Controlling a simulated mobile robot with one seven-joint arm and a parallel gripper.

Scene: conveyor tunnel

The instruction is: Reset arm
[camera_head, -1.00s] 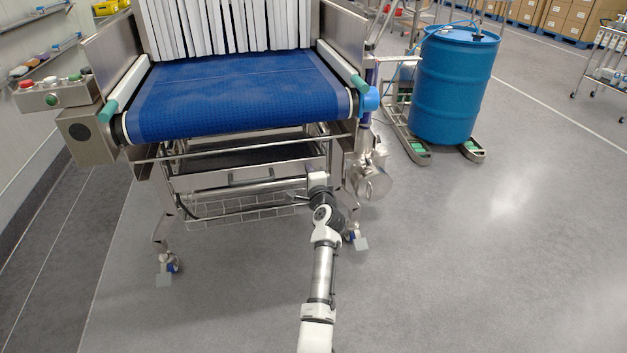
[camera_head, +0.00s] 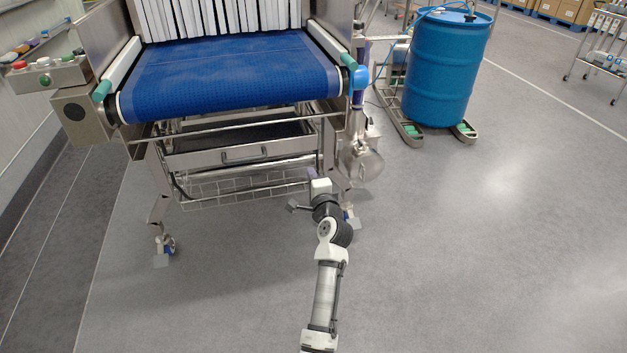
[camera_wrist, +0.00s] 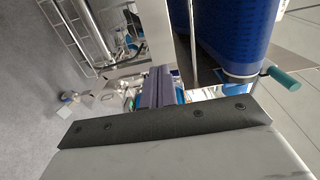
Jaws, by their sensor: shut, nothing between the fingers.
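My arm reaches out from the bottom of the head view, bent at its black and white joint. My gripper (camera_head: 311,173) is at its far end, low in front of the conveyor's right side, below belt height. In the wrist view my gripper's purple-grey fingers (camera_wrist: 157,88) are together with nothing between them. The conveyor (camera_head: 225,85) has a blue belt and a white strip curtain at the tunnel mouth. The blue belt (camera_wrist: 232,35) also shows at the upper right of the wrist view. I cannot tell the exact gap between the fingers and the conveyor frame.
A wire basket (camera_head: 240,187) hangs under the conveyor, close to my gripper. A blue drum (camera_head: 447,70) stands on a low wheeled carrier to the right. A control box (camera_head: 45,75) is at the left. A cart (camera_head: 605,60) is far right. Grey floor in front is clear.

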